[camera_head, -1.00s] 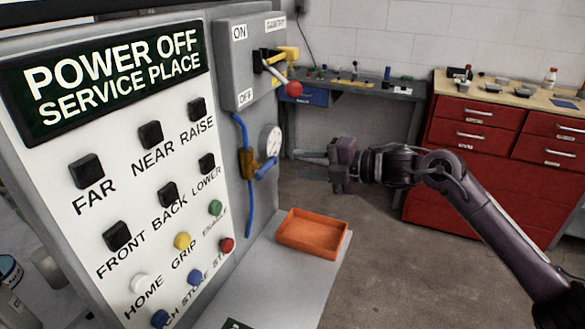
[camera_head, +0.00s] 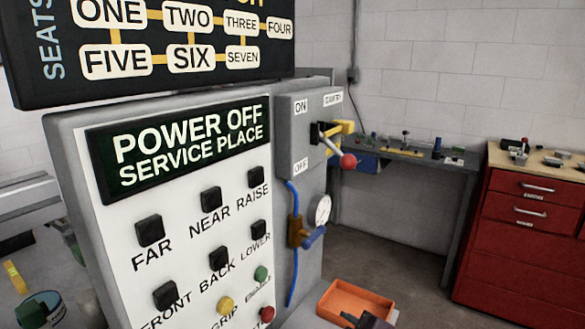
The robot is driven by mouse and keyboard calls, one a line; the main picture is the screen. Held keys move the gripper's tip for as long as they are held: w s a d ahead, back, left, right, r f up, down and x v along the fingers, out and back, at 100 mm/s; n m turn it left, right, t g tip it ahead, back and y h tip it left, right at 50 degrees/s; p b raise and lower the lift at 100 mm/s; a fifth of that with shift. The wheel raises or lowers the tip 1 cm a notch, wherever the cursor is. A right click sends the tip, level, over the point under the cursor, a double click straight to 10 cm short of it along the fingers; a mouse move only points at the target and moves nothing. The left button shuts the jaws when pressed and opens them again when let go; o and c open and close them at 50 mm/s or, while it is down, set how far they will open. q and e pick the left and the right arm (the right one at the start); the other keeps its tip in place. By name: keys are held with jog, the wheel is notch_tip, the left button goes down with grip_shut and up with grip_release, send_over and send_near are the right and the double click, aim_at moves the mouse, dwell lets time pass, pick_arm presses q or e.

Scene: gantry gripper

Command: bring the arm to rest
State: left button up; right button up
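My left arm and gripper are not in view. The control panel (camera_head: 185,235) reads "POWER OFF SERVICE PLACE".
The grey switch box (camera_head: 299,143) carries a red-knobbed lever (camera_head: 347,161). Below it are a round gauge (camera_head: 322,210) and a blue valve handle (camera_head: 313,237). A red drawer cabinet (camera_head: 525,240) stands right. A workbench (camera_head: 425,165) is behind. Floor between them is clear.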

jog(key=s+d+f+m+g+h, duration=0.2)
jog(key=s+d+f+m+g, duration=0.15)
jog(key=s, duration=0.35)
jog(key=s+d+f+m+g+h, duration=0.1)
jog(key=s+d+f+m+g, duration=0.2)
jog(key=s, duration=0.4)
jog(key=s+d+f+m+g+h, duration=0.1)
jog(key=s+d+f+m+h, duration=0.15)
jog(key=s+m, duration=0.4)
jog(key=s+f+n+g, duration=0.1)
jog(key=s+f, duration=0.1)
jog(key=f, duration=1.4)
jog(key=s+f+g, duration=0.1)
jog(key=s+f, duration=0.1)
jog(key=f, duration=1.4)
jog(key=s+d+f+g, duration=0.1)
jog(key=s+d+f, duration=0.2)
jog(key=s+f, duration=1.3)
jog(key=s, duration=0.3)
jog(key=shift+d+f+n+y, duration=0.15)
jog(key=shift+f+n+y, duration=0.15)
jog(key=shift+y, duration=0.05)
jog(key=shift+s, duration=0.25)
